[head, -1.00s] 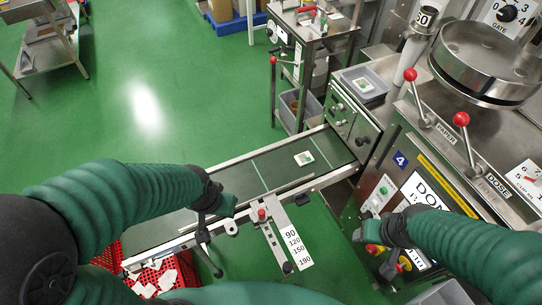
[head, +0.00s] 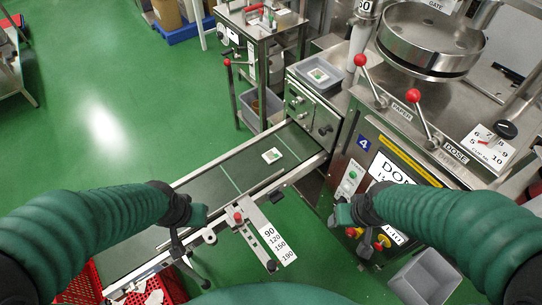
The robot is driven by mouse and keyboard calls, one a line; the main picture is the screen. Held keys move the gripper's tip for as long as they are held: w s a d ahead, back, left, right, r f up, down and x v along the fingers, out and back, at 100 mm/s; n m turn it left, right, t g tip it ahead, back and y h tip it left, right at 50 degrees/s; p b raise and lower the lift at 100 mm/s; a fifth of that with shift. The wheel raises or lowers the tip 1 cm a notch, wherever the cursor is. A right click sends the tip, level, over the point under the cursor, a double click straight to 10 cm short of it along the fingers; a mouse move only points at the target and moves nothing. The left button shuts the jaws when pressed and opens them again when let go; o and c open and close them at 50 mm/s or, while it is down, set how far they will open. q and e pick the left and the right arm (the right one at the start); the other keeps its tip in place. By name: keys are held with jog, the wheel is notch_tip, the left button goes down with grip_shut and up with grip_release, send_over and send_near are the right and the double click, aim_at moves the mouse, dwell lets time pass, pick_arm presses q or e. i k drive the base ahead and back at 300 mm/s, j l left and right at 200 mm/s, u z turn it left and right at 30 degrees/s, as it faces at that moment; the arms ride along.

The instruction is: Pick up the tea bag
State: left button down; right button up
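A small white tea bag with a green label (head: 271,156) lies flat on the dark conveyor belt (head: 215,190), near its far end by the machine. A similar packet (head: 318,75) lies in a grey tray on top of the machine. My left gripper (head: 190,222) is over the belt's near part, left of and nearer than the tea bag, apart from it. My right gripper (head: 345,214) is right of the belt, in front of the machine's control panel, apart from the tea bag. Both grippers' fingers are small and dark, so their opening is unclear.
A ruler plate with numbers (head: 268,235) and a red knob sticks out from the belt's right rail. The packing machine with red-knobbed levers (head: 413,96) stands at right. A red crate (head: 172,285) is below the belt's near end. A grey bin (head: 425,278) stands at lower right.

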aim_at(273, 155)
jog(key=i+l+u, duration=0.1)
jog(key=l+u, duration=0.2)
jog(key=u, duration=0.15)
jog(key=i+l+u, duration=0.1)
jog(key=l+u, duration=0.2)
jog(key=u, duration=0.15)
jog(key=l+u, duration=0.4)
